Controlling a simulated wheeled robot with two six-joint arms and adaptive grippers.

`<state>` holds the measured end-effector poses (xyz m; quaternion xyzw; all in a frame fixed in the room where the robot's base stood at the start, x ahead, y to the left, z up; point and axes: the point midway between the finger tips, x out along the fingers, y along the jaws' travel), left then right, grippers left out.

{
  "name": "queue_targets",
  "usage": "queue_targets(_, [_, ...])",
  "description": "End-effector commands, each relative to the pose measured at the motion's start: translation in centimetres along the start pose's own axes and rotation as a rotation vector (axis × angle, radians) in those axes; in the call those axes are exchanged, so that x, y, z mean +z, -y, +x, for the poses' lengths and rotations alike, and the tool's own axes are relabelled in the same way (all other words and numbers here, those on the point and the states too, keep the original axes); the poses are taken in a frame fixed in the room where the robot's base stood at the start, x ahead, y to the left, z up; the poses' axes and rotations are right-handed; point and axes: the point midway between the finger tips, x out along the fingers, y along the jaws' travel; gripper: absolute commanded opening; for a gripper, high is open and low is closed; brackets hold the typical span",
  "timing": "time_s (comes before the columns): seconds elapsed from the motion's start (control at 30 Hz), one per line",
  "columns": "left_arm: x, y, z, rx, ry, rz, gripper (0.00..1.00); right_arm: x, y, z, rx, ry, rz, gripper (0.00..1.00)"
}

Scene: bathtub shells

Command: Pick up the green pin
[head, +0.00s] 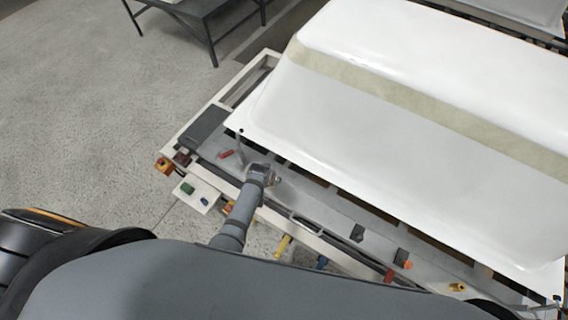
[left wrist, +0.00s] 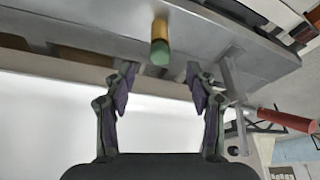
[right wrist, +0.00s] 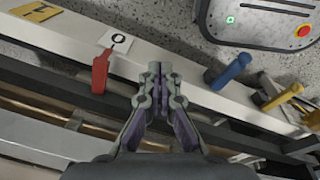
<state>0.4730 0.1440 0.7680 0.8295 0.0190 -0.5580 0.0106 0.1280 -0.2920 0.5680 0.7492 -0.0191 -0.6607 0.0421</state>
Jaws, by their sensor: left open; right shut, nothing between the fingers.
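The green pin (left wrist: 160,55), with a green end and a yellow-brown body, shows in the left wrist view at the top middle against a grey metal surface. My left gripper (left wrist: 160,78) is open, with one finger to each side of the pin's line; the pin's green end lies around the fingertips, and I cannot tell how deep between them. In the head view my left gripper (head: 272,179) is over the grey ledge beside the white tub shell, and I cannot make out the pin there. My right gripper (right wrist: 152,78) is shut and empty in the right wrist view.
The large white tub shell (head: 400,100) fills the right of the head view. A red cylinder (left wrist: 285,118) is right of my left gripper. Red (right wrist: 99,70), blue (right wrist: 231,71) and yellow (right wrist: 282,95) handles line the frame near my right gripper. A white plate (head: 196,195) is at the rack's left.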

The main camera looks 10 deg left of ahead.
Motion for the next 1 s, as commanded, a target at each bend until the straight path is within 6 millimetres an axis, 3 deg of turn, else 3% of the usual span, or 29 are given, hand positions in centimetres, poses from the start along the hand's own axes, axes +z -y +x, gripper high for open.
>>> queue_targets(0.1, [-0.4,-0.1,-0.3,-0.002,-0.001,-0.002,0.56,2.0,1.2,-0.1,-0.015,0.031,0.005,0.00])
queue_targets(0.27, [-0.2,-0.1,0.9,-0.001,-0.003,-0.002,0.56,3.5,2.2,1.1,-0.025,0.050,0.008,0.00])
queue_targets(0.53, [0.0,-0.1,5.0,0.000,-0.004,-0.002,0.56,3.1,2.2,6.1,-0.019,0.034,0.006,0.00])
queue_targets(0.8, [-0.2,-0.1,5.4,0.000,-0.003,-0.002,0.56,2.2,1.7,6.7,-0.012,0.019,0.004,0.00])
queue_targets(1.0, [0.1,-0.1,7.7,0.000,-0.004,-0.002,0.56,3.1,1.9,9.7,-0.012,0.026,0.003,0.00])
